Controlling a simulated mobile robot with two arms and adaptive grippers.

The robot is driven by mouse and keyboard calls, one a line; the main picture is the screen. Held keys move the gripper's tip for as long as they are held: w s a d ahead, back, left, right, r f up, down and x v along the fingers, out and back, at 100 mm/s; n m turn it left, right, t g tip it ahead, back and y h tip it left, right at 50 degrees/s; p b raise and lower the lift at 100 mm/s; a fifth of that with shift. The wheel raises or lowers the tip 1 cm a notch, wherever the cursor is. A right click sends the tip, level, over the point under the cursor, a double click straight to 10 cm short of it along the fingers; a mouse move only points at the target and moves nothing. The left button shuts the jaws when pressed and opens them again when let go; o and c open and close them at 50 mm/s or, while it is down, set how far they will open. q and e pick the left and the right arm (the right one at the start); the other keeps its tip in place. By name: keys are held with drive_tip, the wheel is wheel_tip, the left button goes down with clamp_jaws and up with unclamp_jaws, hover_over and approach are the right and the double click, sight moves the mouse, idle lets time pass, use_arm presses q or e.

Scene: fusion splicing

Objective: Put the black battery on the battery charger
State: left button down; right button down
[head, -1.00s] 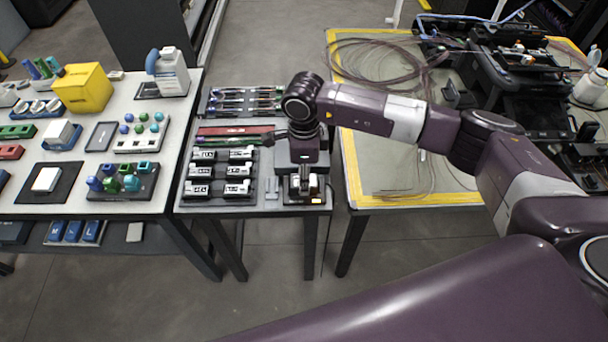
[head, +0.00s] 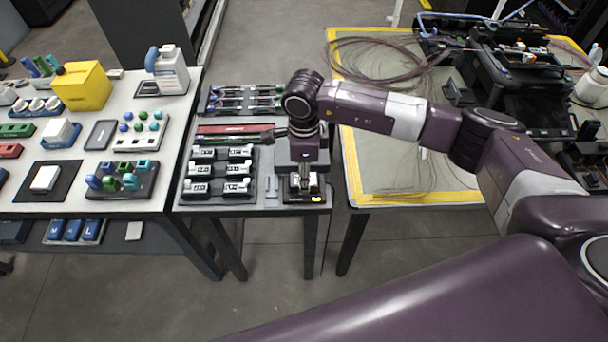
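The battery charger (head: 288,196) is a small dark unit with a small yellow-white light on its front, at the right front of the narrow middle table. My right gripper (head: 303,183) points straight down over it, with its fingertips at the charger's top. A small dark and pale shape shows between and below the fingertips. I cannot make out whether it is the black battery or part of the charger. The picture is too small to tell whether the fingers are closed on anything. My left gripper is not in view.
Left of the charger, a dark tray (head: 217,199) holds several white devices on the middle table (head: 265,208). Behind are a red box (head: 222,129) and a rack of pens (head: 246,98). A yellow-edged mat (head: 385,186) lies on the right table.

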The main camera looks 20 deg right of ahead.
drive_tip(key=shift+f+b, duration=0.1)
drive_tip(key=shift+b, duration=0.25)
idle(0.6)
drive_tip(key=c, duration=1.2)
unclamp_jaws()
drive_tip(key=shift+c, duration=0.2)
wheel_tip(320, 180, up, 12)
drive_tip(key=shift+a, duration=0.1)
